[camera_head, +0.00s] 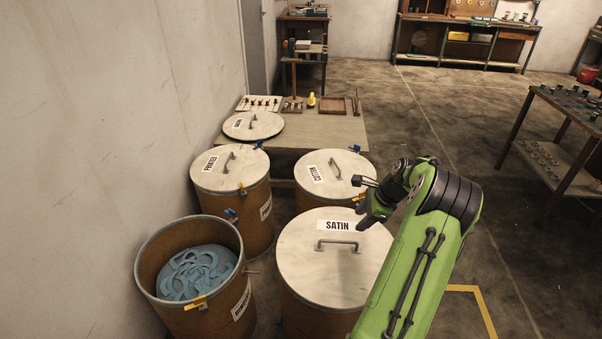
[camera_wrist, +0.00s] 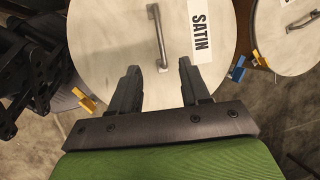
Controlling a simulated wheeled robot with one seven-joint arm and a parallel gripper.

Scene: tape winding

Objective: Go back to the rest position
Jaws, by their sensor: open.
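My gripper (camera_wrist: 157,84) is open and empty in the wrist view, with its two dark fingers apart above the SATIN drum lid (camera_wrist: 100,40). In the head view my gripper (camera_head: 366,203) is at the end of my green arm, over the right part of the round SATIN lid (camera_head: 300,275). The lid lies on its drum and has a grey metal handle (camera_head: 338,243), which also shows in the wrist view (camera_wrist: 157,35). The fingers are apart from the handle.
An open drum (camera_head: 145,285) holding blue ribbon-like material (camera_head: 198,272) stands at left. A low table (camera_head: 335,130) carries a loose lid (camera_head: 240,128). A dark workbench (camera_head: 560,105) is at right, with open floor before it.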

